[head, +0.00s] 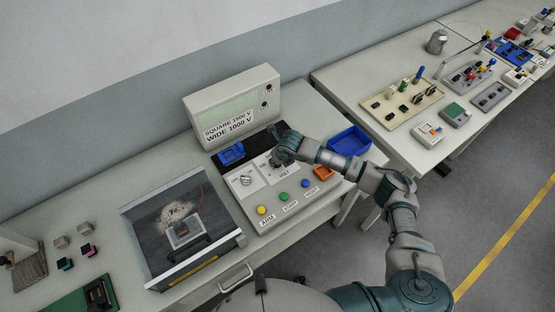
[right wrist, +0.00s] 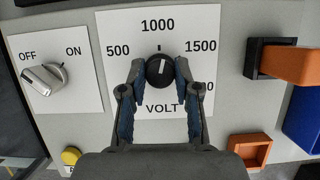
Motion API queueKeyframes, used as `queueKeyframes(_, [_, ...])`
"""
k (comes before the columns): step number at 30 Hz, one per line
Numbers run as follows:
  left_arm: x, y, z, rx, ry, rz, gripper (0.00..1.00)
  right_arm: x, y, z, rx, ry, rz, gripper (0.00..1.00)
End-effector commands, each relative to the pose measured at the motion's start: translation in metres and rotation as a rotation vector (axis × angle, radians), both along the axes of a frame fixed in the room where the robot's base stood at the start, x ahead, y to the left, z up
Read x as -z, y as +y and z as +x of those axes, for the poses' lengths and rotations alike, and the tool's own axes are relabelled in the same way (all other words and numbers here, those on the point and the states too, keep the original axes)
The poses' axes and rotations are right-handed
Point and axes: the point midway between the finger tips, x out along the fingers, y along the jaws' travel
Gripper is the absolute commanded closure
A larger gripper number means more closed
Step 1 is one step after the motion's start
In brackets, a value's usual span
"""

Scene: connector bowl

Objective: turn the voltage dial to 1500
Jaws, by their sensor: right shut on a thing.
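The voltage dial (right wrist: 160,71) is a black round knob with a white pointer line, on a white card (right wrist: 110,35) marked 500, 1000, 1500 and VOLT. A lower-right number is partly hidden by a finger. The pointer stands nearly upright, toward 1000. My right gripper (right wrist: 158,75) has its fingers on both sides of the dial and is shut on it. In the head view my right gripper (head: 280,158) covers the dial on the sloped panel. My left gripper is not in view.
An OFF/ON switch (right wrist: 42,80) is left of the dial. Yellow, green and blue buttons (head: 284,197) line the panel's front. A display box (head: 235,103) stands behind, labelled SQUARE and WIDE. An orange block (right wrist: 290,63), an orange holder (right wrist: 250,148) and a blue bin (head: 349,140) are to the right.

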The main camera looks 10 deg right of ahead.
Motion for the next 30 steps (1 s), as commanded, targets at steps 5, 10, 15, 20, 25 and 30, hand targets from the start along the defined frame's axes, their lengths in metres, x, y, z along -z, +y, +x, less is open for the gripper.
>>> queueKeyframes(5, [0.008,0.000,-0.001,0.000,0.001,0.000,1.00,0.003,0.001,0.000,0.166,0.001,-0.001,1.00])
queueKeyframes(10, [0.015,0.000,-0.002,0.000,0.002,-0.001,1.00,0.003,0.002,0.000,0.325,0.000,0.000,1.00])
queueKeyframes(15, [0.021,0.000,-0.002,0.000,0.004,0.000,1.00,0.003,0.003,0.000,0.474,0.001,0.000,1.00])
queueKeyframes(20, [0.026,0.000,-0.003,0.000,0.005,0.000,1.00,0.002,0.003,0.000,0.591,0.001,0.000,1.00])
queueKeyframes(25, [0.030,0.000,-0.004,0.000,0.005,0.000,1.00,0.002,0.003,0.000,0.682,0.002,0.000,1.00])
queueKeyframes(30, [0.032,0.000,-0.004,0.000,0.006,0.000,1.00,0.002,0.003,0.000,0.738,0.001,0.000,1.00])
